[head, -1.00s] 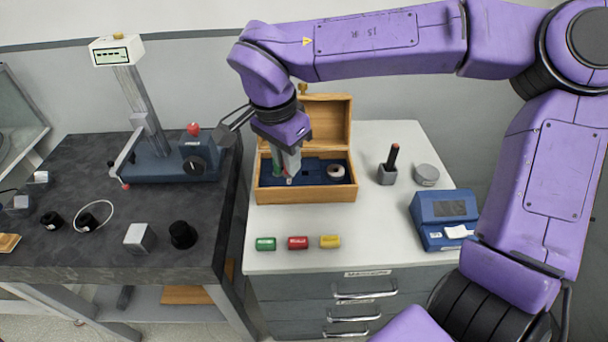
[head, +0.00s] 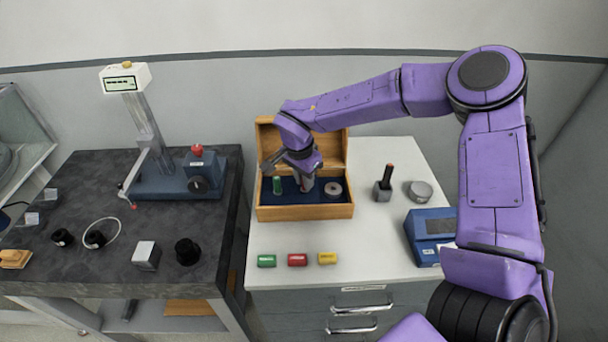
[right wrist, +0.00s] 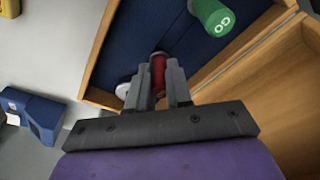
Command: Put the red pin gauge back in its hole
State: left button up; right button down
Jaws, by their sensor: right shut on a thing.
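My right gripper (head: 306,188) is down inside the open wooden box (head: 304,213), over its dark blue insert. In the right wrist view my right gripper (right wrist: 159,88) is shut on the red pin gauge (right wrist: 158,70), whose red body shows between the fingers. Its lower end and any hole beneath it are hidden, so I cannot tell whether it is seated. A green gauge (head: 277,186) stands upright in the insert to the left; it shows "GO" in the right wrist view (right wrist: 213,17). My left gripper is not in view.
A pale ring (head: 334,189) lies in the box, right of the gripper. Green (head: 266,260), red (head: 297,259) and yellow (head: 327,258) cylinders lie in front. A block with a dark pin (head: 383,188) and a blue device (head: 430,236) stand right. The box lid (head: 330,150) is up behind.

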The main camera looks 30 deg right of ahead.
aim_at(300, 196)
jog(key=shift+f, duration=0.15)
jog(key=c, duration=1)
grip_release()
jog(key=shift+c, duration=0.2)
jog(key=shift+a+r+b, duration=0.1)
jog(key=shift+r+b, duration=0.1)
jog(key=shift+b, duration=0.75)
notch_tip(300, 196, up, 10)
jog(key=a, duration=0.1)
jog(key=shift+s+a+b, duration=0.35)
jog(key=shift+a+b, duration=0.05)
jog(key=shift+b, duration=0.05)
